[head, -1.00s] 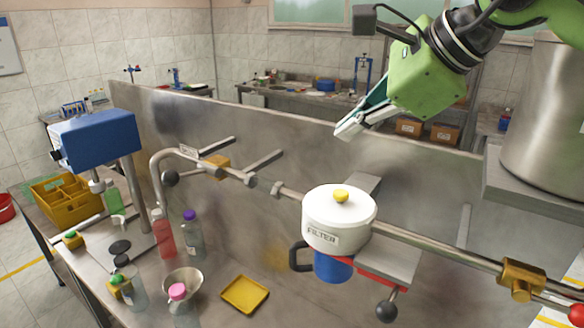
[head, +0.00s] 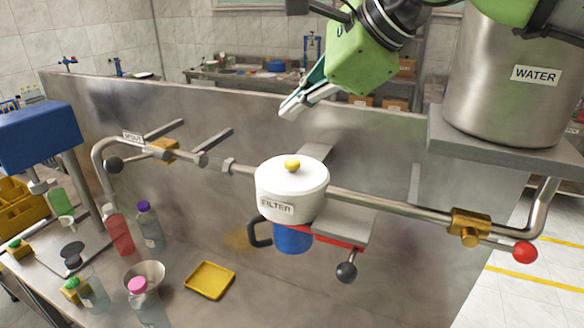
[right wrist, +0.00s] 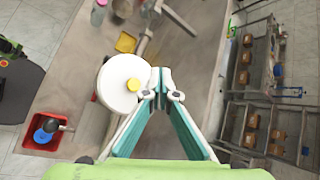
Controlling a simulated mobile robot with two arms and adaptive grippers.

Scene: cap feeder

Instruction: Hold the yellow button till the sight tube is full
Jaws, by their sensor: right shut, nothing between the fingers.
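A round yellow button-like knob (head: 292,164) sits on top of the white lid of the pot labelled FILTER (head: 292,190). In the right wrist view the yellow knob (right wrist: 133,84) is left of the fingertips. My right gripper (head: 290,107) is shut and empty, above and behind the pot in the head view, apart from it. In the right wrist view the right gripper (right wrist: 161,82) points past the pot's right edge. I cannot make out a sight tube for certain. My left gripper is not in view.
A steel pipe (head: 385,212) runs by the pot to a brass valve (head: 470,228) with a red knob (head: 525,253). A steel WATER tank (head: 510,90) stands at right. Bottles, a bowl (head: 145,274) and a yellow tray (head: 210,280) are on the bench. A blue cup (head: 293,238) is under the pot.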

